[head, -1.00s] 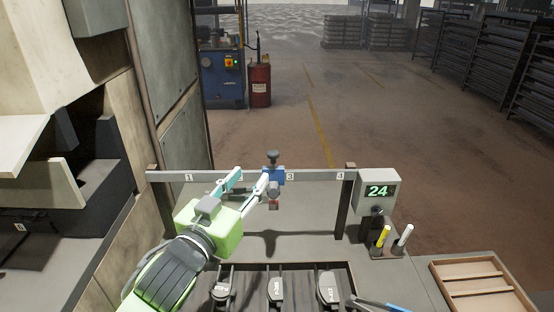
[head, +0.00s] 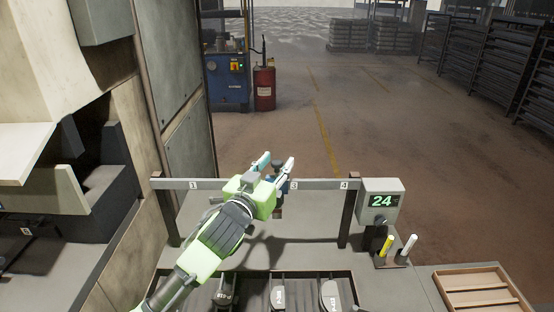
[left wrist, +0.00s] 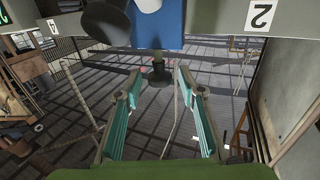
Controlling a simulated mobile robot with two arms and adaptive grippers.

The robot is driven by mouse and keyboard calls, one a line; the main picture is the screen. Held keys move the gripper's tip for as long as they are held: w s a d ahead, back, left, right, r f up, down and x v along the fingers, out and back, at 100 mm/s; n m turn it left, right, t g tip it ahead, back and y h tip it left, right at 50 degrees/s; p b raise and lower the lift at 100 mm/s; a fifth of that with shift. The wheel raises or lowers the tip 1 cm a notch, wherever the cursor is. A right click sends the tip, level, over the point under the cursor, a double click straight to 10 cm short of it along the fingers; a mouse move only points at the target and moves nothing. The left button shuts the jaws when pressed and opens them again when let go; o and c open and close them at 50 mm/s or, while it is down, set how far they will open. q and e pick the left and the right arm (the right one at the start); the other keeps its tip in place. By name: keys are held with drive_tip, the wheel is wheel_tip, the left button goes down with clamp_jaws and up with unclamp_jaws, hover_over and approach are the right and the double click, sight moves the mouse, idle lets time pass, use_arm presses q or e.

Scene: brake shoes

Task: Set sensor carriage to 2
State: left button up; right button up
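The blue sensor carriage (head: 284,186) sits on the grey numbered rail (head: 225,184), just left of the 3 label (head: 294,186). My left gripper partly hides it, and the 2 label is hidden in the head view. In the left wrist view the carriage (left wrist: 158,25) is at the top centre, with the upside-down 2 label (left wrist: 260,15) to its right. Its dark top knob (left wrist: 158,74) appears between the fingertips. My left gripper (head: 275,162) is open at the carriage; its teal-padded fingers (left wrist: 158,85) are spread, and I cannot tell whether they touch. My right gripper is not in view.
A display box (head: 380,205) reading 24 stands at the rail's right end. A yellow marker (head: 387,246) and a white one (head: 408,245) stand beside it. A wooden tray (head: 480,290) is at lower right. Brake shoes (head: 278,297) lie in a dark rack in front.

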use_arm(q)
drive_tip(key=shift+w+d, duration=0.2)
drive_tip(key=shift+w, duration=0.3)
clamp_jaws()
drive_tip(key=shift+a+p, duration=0.3)
drive_tip(key=shift+a, duration=0.2)
drive_tip(key=a+p, duration=0.3)
drive_tip(key=a, duration=0.9)
drive_tip(key=shift+a, duration=0.3)
